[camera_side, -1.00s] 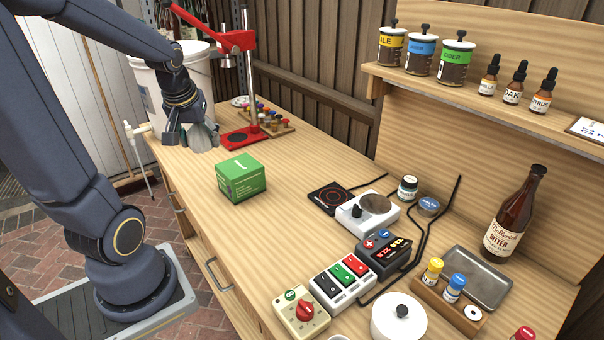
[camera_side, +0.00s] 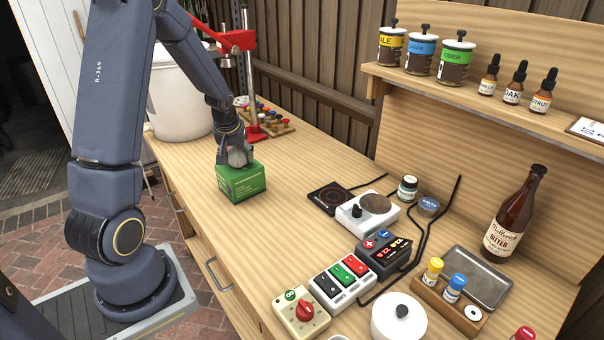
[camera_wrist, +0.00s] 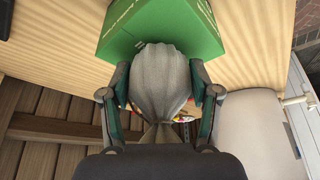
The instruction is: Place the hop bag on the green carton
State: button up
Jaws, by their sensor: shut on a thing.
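The green carton (camera_side: 241,184) stands on the bench top in the side view, left of centre. My gripper (camera_side: 236,158) is above the carton's top and shut on the grey hop bag (camera_side: 238,157). In the wrist view the hop bag (camera_wrist: 160,85) hangs between the two fingers of my gripper (camera_wrist: 162,95), with the green carton (camera_wrist: 160,28) just beyond it. The bag is at or just over the carton's top; whether it touches cannot be told.
A red capping stand (camera_side: 250,95) and a tray of coloured caps (camera_side: 268,122) stand behind the carton. A white bucket (camera_side: 180,100) is at the back left.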

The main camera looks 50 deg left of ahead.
jog(key=shift+f, duration=0.2)
jog(key=o, duration=0.5)
jog(key=shift+f, duration=0.1)
jog(key=o, duration=0.5)
jog(key=shift+c, duration=0.2)
jog(key=v, duration=1.2)
jog(key=s+d+r+m+t+h, duration=0.1)
jog(key=s+d+r+m, duration=0.1)
jog(key=d, duration=0.6)
jog(key=s+d+r+m+t+h, duration=0.1)
jog(key=s+d+r+m, duration=0.2)
jog(key=s+d+m, duration=0.2)
jog(key=s+d+r+m+t+h, duration=0.1)
jog(key=s+d+r+m, duration=0.1)
jog(key=d, duration=1)
jog(key=shift+s+r+m+h, duration=0.25)
jog(key=shift+s+m+h, duration=0.05)
jog(key=shift+s+m, duration=0.45)
